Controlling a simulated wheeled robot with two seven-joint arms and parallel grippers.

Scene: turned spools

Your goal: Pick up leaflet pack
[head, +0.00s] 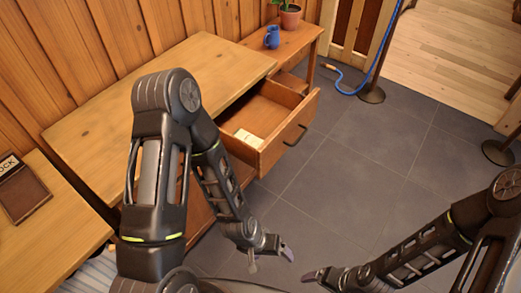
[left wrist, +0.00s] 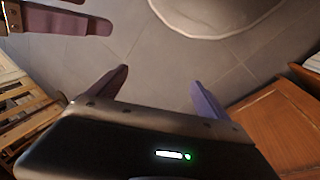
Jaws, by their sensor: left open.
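A small pale, cream-coloured pack (head: 248,138), which looks like the leaflet pack, lies flat inside the open wooden drawer (head: 268,157). My left gripper (head: 270,259) is open and empty over the grey floor, below and in front of the drawer, apart from the pack. In the left wrist view its two purple fingers (left wrist: 158,76) stand apart with only floor between them. My right gripper (head: 312,275) is at the lower middle of the head view. Its fingers show apart at the upper left of the left wrist view (left wrist: 65,14). The pack does not show clearly in that view.
The drawer sticks out from a wooden desk (head: 110,135) whose top is bare. A side table (head: 285,50) with a blue mug (head: 272,37) and potted plant (head: 290,15) stands behind. A dark sign (head: 20,190) lies at left. Rope posts (head: 371,94) stand right; floor between is clear.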

